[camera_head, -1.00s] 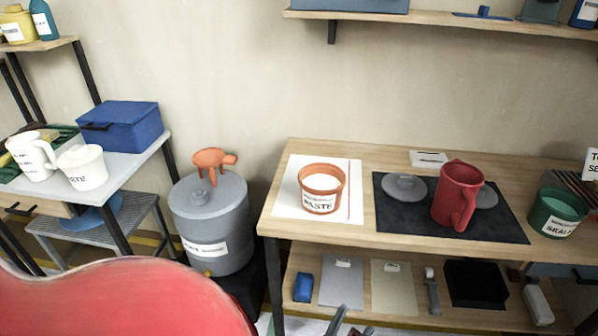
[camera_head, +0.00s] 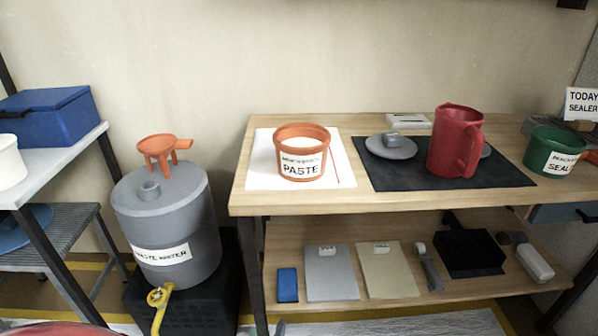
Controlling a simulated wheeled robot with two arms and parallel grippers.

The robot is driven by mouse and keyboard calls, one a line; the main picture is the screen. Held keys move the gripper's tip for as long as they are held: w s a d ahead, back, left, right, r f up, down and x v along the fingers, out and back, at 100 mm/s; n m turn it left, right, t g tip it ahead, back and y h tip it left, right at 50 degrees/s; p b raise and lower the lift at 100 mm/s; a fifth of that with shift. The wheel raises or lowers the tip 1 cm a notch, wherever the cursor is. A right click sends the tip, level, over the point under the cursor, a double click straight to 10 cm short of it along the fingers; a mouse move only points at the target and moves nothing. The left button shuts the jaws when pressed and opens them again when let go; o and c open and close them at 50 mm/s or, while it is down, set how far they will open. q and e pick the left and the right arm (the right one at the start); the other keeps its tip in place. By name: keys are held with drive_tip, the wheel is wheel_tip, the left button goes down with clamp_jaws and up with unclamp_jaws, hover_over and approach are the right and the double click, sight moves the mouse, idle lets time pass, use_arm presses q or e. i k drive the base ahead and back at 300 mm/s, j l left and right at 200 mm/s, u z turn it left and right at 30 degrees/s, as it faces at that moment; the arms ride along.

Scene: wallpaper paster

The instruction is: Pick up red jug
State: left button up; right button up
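The red jug (camera_head: 455,140) stands upright on a black mat (camera_head: 400,180) on the wooden workbench, right of centre. Its handle faces the front right. A grey round lid with a knob (camera_head: 391,147) lies on the mat to its left, and part of another grey disc shows behind the jug. Neither of my grippers can be made out in the head view. A small grey piece at the bottom edge may be part of my arm, but I cannot tell.
An orange paste tub (camera_head: 302,153) stands on a white sheet left of the mat, and a green sealer tub (camera_head: 553,151) to its right. The lower shelf holds flat tools and a blue block (camera_head: 287,285).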

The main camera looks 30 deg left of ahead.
sight(457, 142)
drive_tip(key=k+l, duration=0.15)
drive_tip(key=l, duration=0.3)
drive_tip(key=k+l+u, duration=0.15)
drive_tip(key=l, duration=0.3)
drive_tip(key=k+l, duration=0.2)
drive_tip(key=l, duration=0.25)
drive_tip(key=k+l+u, duration=0.15)
drive_tip(key=l, duration=0.3)
drive_tip(key=k+l, duration=0.25)
drive_tip(key=l, duration=0.15)
drive_tip(key=k+l+u, duration=0.15)
drive_tip(key=l, duration=0.3)
drive_tip(key=l+u, duration=0.1)
drive_tip(key=i+j+u, duration=0.2)
drive_tip(key=i, duration=1)
drive_tip(key=i+l+u, duration=0.25)
drive_tip(key=i, duration=1)
